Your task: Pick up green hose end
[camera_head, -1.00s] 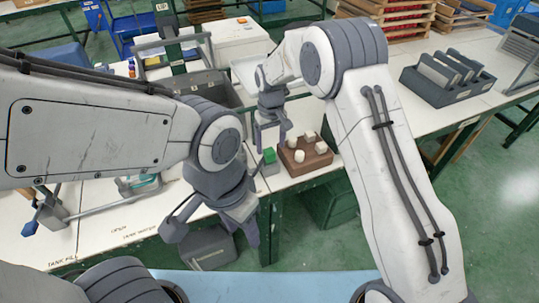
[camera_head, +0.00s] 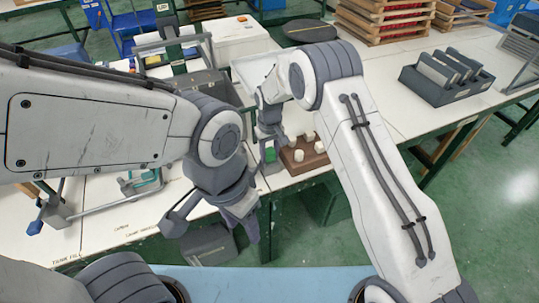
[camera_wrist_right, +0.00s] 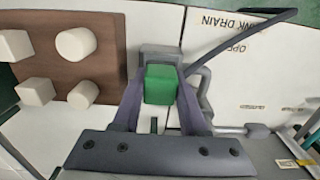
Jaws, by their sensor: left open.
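The green hose end (camera_wrist_right: 160,84) is a small green block in front of a grey holder (camera_wrist_right: 160,52) in the right wrist view. It also shows in the head view (camera_head: 270,155), partly covered by my right gripper. My right gripper (camera_head: 269,148) is down at the bench edge around it. In the right wrist view the two fingers (camera_wrist_right: 161,92) flank the green block closely on both sides; whether they press on it cannot be told. My left gripper (camera_head: 222,222) is open and empty, in front of the bench edge.
A brown block with several white pegs (camera_head: 308,156) stands right beside the right gripper. A dark hose or bar (camera_wrist_right: 240,38) runs away from the holder in the right wrist view. A grey rack (camera_head: 447,82) stands farther right on the bench. The white bench between is clear.

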